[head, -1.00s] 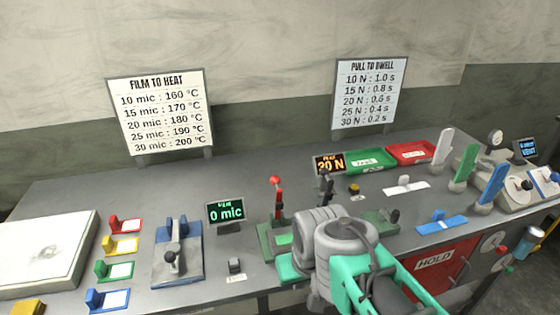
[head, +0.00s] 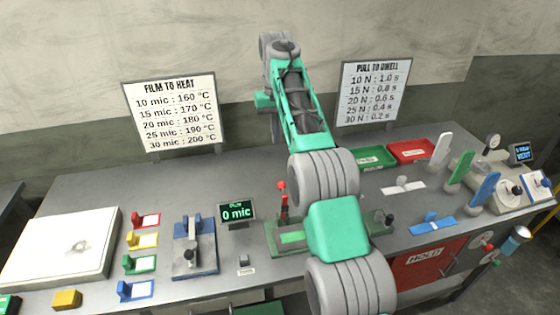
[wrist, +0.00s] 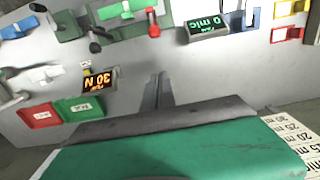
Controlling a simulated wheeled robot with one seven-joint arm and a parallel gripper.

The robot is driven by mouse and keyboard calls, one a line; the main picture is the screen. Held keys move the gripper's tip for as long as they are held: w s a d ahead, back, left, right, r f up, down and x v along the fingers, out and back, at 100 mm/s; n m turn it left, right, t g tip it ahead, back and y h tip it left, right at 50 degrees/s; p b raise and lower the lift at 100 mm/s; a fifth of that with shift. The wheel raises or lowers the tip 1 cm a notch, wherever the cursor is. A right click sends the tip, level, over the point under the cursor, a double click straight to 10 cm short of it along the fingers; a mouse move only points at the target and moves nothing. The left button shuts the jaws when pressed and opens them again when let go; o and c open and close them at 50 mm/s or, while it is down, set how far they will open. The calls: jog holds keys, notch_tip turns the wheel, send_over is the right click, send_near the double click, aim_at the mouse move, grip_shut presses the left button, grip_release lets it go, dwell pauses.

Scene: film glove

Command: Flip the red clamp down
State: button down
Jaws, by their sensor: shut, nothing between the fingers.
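The red clamp (head: 283,192) stands upright on its green base (head: 291,238) in the middle of the bench, just right of the "0 mic" display. My arm stands close to its right. In the wrist view, which looks upside down, the red clamp (wrist: 153,22) is small near the top. My gripper (wrist: 158,78) shows there with its two fingers together and empty, pointing toward the clamp but apart from it. In the head view the fingers are not clearly visible; the far end of my arm is above the back of the bench.
The "0 mic" display (head: 237,213) is just left of the clamp. The "30 N" display (wrist: 98,79), hidden by my arm in the head view, and the green tray (head: 373,157) and red tray (head: 411,151) are at the back. A blue lever fixture (head: 195,245) stands further left.

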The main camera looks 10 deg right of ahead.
jog(key=shift+w+f, duration=0.15)
jog(key=s+f+b, duration=0.2)
jog(key=s+f, duration=0.2)
jog(key=f, duration=0.6)
jog(key=shift+s+f+b, duration=0.15)
jog(key=shift+f+b, duration=0.15)
jog(key=shift+s+d+f+b, duration=0.1)
jog(key=shift+f+b, duration=0.05)
jog(key=shift+b, duration=0.25)
